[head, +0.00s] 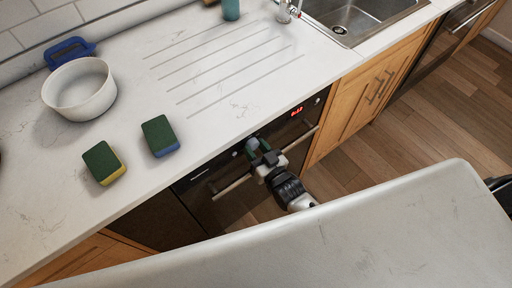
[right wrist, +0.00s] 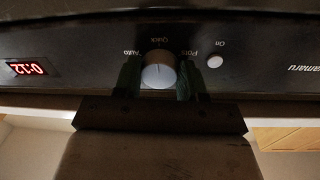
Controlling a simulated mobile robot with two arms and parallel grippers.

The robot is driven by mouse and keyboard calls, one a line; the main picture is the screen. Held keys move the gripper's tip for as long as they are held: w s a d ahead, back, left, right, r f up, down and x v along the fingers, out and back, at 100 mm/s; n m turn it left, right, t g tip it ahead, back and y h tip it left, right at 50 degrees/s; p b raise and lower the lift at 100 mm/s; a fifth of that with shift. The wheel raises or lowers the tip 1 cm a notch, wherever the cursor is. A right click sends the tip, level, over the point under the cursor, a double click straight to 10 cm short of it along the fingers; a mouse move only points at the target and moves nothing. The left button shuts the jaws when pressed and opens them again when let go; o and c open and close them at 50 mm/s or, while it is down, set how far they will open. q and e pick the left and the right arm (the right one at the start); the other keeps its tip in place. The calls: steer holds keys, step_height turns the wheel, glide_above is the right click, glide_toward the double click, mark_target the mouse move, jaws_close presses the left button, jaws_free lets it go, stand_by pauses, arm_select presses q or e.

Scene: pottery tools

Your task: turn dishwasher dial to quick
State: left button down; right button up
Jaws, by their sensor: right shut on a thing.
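The dishwasher (head: 222,202) is a dark front under the counter with a bar handle. Its dial (right wrist: 158,75) is a round silver knob on the black panel, with the labels Auto, Quick and Pots around it. A faint mark on the knob seems to point toward Quick. My right gripper (head: 260,150) reaches the panel. In the right wrist view its green fingertips (right wrist: 159,78) are on both sides of the dial, shut on it. In the head view the gripper hides the dial. My left gripper is not in view.
A red display (right wrist: 27,68) and an On button (right wrist: 215,62) flank the dial. On the counter (head: 222,70) are a white bowl (head: 80,92), two sponges (head: 104,163) (head: 160,136) and a sink (head: 358,17). A pale worktop (head: 390,225) lies in front, leaving a floor gap.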

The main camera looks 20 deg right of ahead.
stand_by(0.4)
steer(key=o, duration=0.9)
steer(key=b+v, duration=0.1)
steer(key=v, duration=1)
steer(key=shift+w, duration=0.1)
